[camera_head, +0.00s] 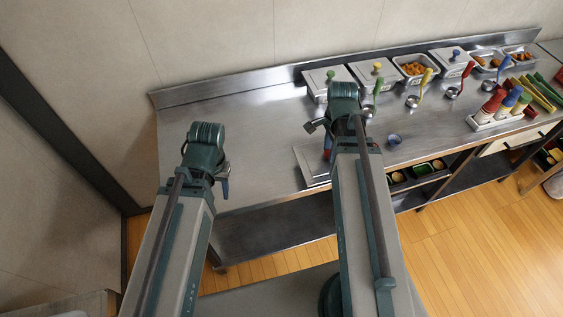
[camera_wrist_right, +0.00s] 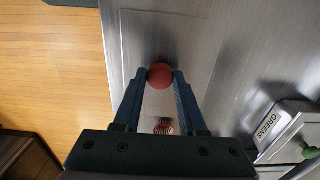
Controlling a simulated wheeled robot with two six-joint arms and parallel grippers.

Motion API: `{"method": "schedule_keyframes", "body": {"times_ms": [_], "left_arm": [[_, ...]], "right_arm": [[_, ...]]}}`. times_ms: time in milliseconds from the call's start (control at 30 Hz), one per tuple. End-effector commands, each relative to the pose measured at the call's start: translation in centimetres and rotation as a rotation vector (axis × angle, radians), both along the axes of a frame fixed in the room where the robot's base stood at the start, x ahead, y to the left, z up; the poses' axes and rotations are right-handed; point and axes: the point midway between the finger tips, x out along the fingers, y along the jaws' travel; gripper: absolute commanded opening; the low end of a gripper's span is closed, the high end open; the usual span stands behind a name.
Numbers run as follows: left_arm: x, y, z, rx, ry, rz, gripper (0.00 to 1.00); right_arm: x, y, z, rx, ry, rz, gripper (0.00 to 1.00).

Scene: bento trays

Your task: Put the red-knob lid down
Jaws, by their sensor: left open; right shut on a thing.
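The red-knob lid (camera_head: 309,162) is a flat steel sheet at the counter's front edge, partly hidden behind my right arm. Its red knob (camera_wrist_right: 160,75) shows between the fingers in the right wrist view, with the steel lid (camera_wrist_right: 150,35) under it. My right gripper (camera_wrist_right: 160,79) is shut on that knob; in the head view its fingers (camera_head: 328,146) are mostly hidden. I cannot tell whether the lid touches the counter. My left gripper (camera_head: 224,187) is open and empty near the front edge at the left.
The steel counter (camera_head: 260,125) is clear between the arms. Lidded green-knob (camera_head: 328,78) and yellow-knob pans (camera_head: 376,73) stand at the back.

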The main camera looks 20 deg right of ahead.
Motion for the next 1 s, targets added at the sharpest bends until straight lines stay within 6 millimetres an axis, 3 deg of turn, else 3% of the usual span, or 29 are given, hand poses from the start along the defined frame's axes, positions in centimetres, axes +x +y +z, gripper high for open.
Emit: {"method": "schedule_keyframes", "body": {"times_ms": [100, 267, 700, 1000], "left_arm": [[0.0, 0.0, -0.4, 0.0, 0.0, 0.0, 0.5], [0.0, 0.0, -0.4, 0.0, 0.0, 0.0, 0.5], [0.0, 0.0, -1.5, 0.0, 0.0, 0.0, 0.5], [0.0, 0.0, -1.7, 0.0, 0.0, 0.0, 0.5]], "right_arm": [[-1.1, 0.2, -0.4, 0.0, 0.0, 0.015, 0.0], [-0.5, 0.7, -0.4, 0.0, 0.0, 0.02, 0.0], [6.1, 8.9, -1.5, 0.0, 0.0, 0.021, 0.0], [8.1, 11.7, -1.7, 0.0, 0.0, 0.017, 0.0]]}}
